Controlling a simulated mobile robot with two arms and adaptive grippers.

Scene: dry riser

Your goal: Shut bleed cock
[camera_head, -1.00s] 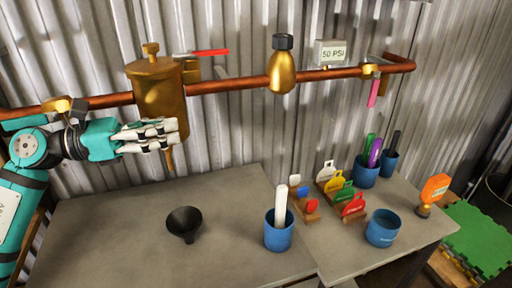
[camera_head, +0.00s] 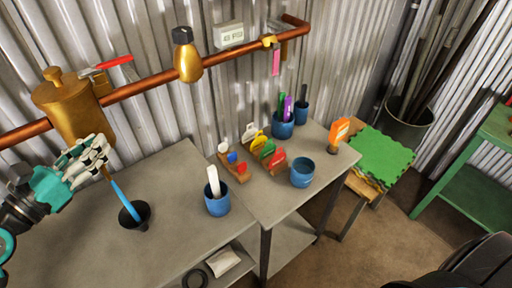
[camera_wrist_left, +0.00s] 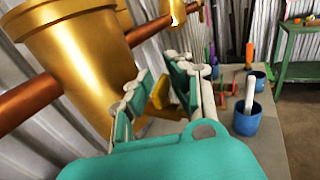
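A gold vessel (camera_head: 72,110) with a knobbed lid hangs on the copper pipe at the left; its lower part is large in the left wrist view (camera_wrist_left: 75,60). A blue stream (camera_head: 119,190) runs from beneath the vessel into a black funnel (camera_head: 143,212) on the grey table. My left gripper (camera_head: 97,150) is at the vessel's underside and hides its outlet. In the left wrist view a yellow piece (camera_wrist_left: 184,90), possibly the bleed cock's handle, shows between the fingers (camera_wrist_left: 168,88); whether they clamp it is unclear. My right gripper is out of view.
A red-handled lever (camera_head: 114,62) and a gold bulb (camera_head: 187,58) sit along the pipe (camera_head: 140,86). On the grey table (camera_head: 180,185) stand blue cups (camera_head: 217,204) and coloured tags (camera_head: 262,150) in racks. A green mat (camera_head: 382,152) and a green bench (camera_head: 490,140) are at right.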

